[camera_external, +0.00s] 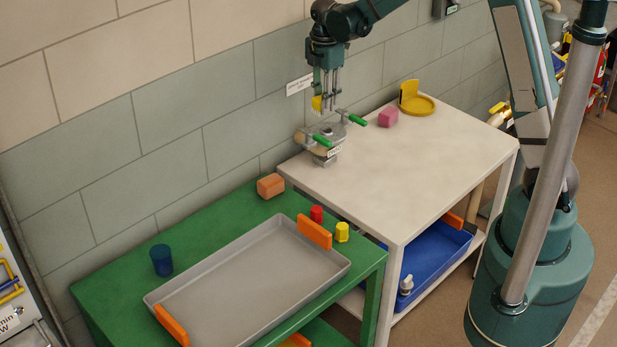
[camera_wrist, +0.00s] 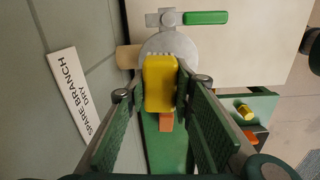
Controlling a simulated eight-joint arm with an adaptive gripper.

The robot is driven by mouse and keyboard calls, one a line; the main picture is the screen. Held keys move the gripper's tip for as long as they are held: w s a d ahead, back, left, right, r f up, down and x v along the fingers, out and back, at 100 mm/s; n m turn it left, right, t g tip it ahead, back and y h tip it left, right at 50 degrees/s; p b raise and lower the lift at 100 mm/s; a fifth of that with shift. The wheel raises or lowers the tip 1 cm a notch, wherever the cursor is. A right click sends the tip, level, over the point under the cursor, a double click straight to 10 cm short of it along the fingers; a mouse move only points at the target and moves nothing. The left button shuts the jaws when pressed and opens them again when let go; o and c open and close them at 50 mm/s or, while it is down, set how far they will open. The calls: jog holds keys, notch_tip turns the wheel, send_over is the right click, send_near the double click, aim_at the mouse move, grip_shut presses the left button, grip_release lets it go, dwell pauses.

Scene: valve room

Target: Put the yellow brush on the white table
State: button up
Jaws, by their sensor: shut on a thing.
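My gripper (camera_external: 328,104) points down above the back left part of the white table (camera_external: 430,160), close to the wall. It is shut on the yellow brush (camera_external: 317,103), which shows as a small yellow piece at the fingers. In the wrist view the brush (camera_wrist: 160,84) sits between the two finger pads, with pale bristle-like tips at its far end. The brush is held above the valve fitting, clear of the tabletop. The rest of the brush is hidden by the fingers. The white table (camera_wrist: 235,60) also shows in the wrist view.
A grey valve fitting (camera_external: 325,132) with green-handled levers stands at the table's back left corner. A pink block (camera_external: 388,118) and yellow round dish (camera_external: 418,106) lie along the back. The table's middle and front are clear. A green table (camera_external: 215,232) with a grey tray (camera_external: 245,275) adjoins it.

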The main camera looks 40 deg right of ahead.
jog(key=s+d, duration=0.2)
jog(key=d, duration=0.9)
jog(key=b, duration=0.6)
send_over(359, 141)
notch_tip(359, 141, down, 9)
jog(key=shift+w+d+r, duration=0.15)
jog(key=shift+r, duration=0.05)
jog(key=shift+f, duration=0.15)
jog(key=shift+f+b, duration=0.45)
jog(key=shift+f, duration=2.55)
jog(key=shift+f+b, duration=0.4)
jog(key=shift+f, duration=1.45)
jog(key=shift+f, duration=0.2)
